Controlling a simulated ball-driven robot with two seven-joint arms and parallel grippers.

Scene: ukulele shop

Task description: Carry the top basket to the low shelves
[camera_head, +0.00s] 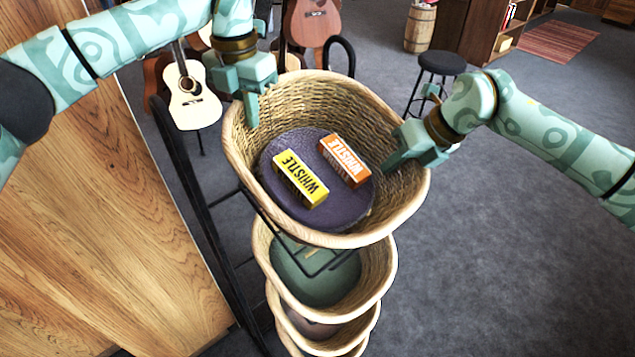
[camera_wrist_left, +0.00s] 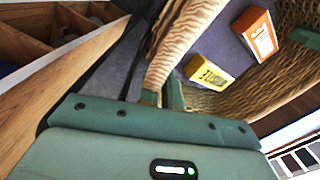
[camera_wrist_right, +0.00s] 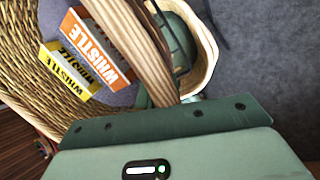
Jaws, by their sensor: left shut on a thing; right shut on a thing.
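The top basket (camera_head: 385,208) is woven, with a dark pad (camera_head: 345,212) inside. A yellow whistle box (camera_head: 300,178) and an orange whistle box (camera_head: 344,161) lie on the pad. My left gripper (camera_head: 250,105) is shut on the basket's left rim; the rim (camera_wrist_left: 165,55) between its fingers also shows in the left wrist view. My right gripper (camera_head: 405,150) is shut on the right rim, and the rim (camera_wrist_right: 140,45) passes between its fingers in the right wrist view. The basket looks about level. The low shelves cannot be made out for certain.
More baskets (camera_head: 388,272) sit below in a dark metal rack (camera_head: 215,235). A black stool (camera_head: 442,63), a barrel (camera_head: 420,28), guitars (camera_head: 192,95) and a wooden bookcase (camera_head: 480,38) are behind. Grey floor at right is open.

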